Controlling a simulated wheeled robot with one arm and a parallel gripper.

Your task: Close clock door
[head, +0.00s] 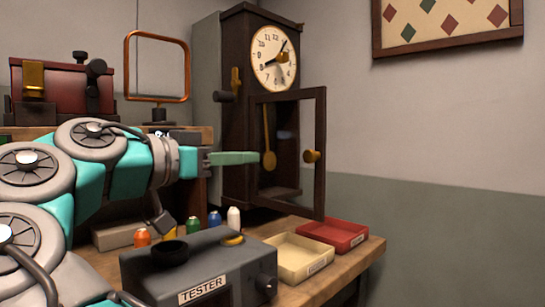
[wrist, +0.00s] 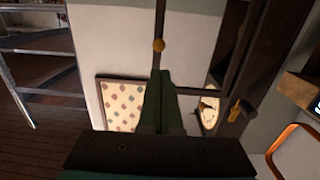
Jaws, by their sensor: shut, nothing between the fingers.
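The tall dark wooden clock (head: 235,130) stands at the back of the bench, its round dial (head: 272,58) facing forward. Its framed door (head: 320,120) is open, swung out to the right of the case, with a brass knob (head: 312,156) on its right stile. The brass pendulum (head: 268,160) shows through the door frame. My gripper (head: 257,158) is shut and empty, its green fingers pointing right at the door's left side; contact cannot be told. In the wrist view, the fingers (wrist: 158,75) point towards the door knob (wrist: 158,45), with the dial (wrist: 209,112) to their right.
A grey tester box (head: 200,265), a cream tray (head: 298,257) and a red tray (head: 335,233) sit on the bench (head: 365,255) below. Several small thread spools stand behind the tester. An orange-framed mirror (head: 157,65) is left of the clock. Right of the door is open room.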

